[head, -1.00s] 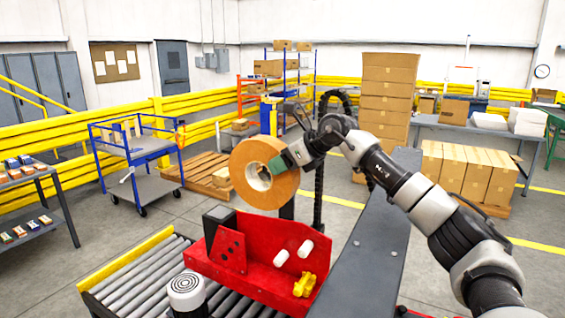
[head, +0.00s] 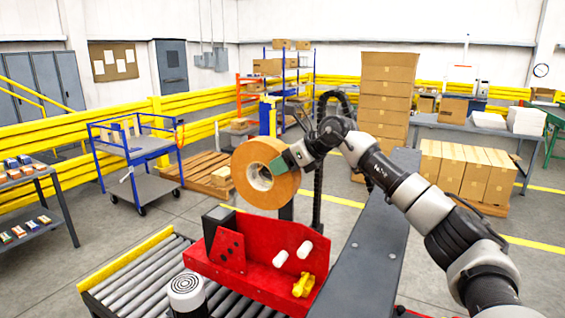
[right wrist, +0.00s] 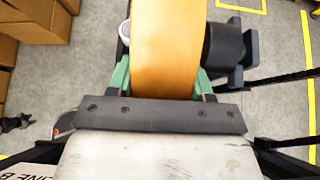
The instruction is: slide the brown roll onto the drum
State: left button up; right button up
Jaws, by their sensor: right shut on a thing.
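The brown roll (head: 279,192) is upright above the red machine frame in the head view, its round face and centre hole showing. My right gripper (head: 287,161) is shut on its upper right rim. In the right wrist view the green fingers of the gripper (right wrist: 165,80) press on both sides of the roll (right wrist: 167,45). A dark cylinder (right wrist: 222,45), perhaps the drum, is close on its right side, and a pale round end shows at its left edge. A pale shape shows inside the hole in the head view; I cannot tell how far the roll is around the drum. My left gripper is not in view.
The red frame (head: 255,270) with white pegs and a yellow knob stands below the roll, beside a roller conveyor (head: 140,272). A long grey beam (head: 375,245) runs under my right arm. A blue cart (head: 135,150) and stacked boxes (head: 388,95) stand farther back.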

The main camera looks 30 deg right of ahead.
jog(key=shift+w+d+r+p, duration=0.15)
jog(key=shift+w+d+p, duration=0.3)
jog(key=shift+d, duration=0.2)
jog(key=shift+w+d+r+p, duration=0.1)
jog(key=shift+w+d+p, duration=0.2)
jog(key=shift+d+p, duration=0.3)
dwell(0.7)
jog(key=shift+w+d+p, duration=0.6)
jog(key=shift+d+p, duration=0.3)
jog(key=shift+d, duration=0.05)
jog(key=shift+w+d+p, duration=0.55)
jog(key=shift+d+p, duration=0.35)
jog(key=shift+d, duration=0.15)
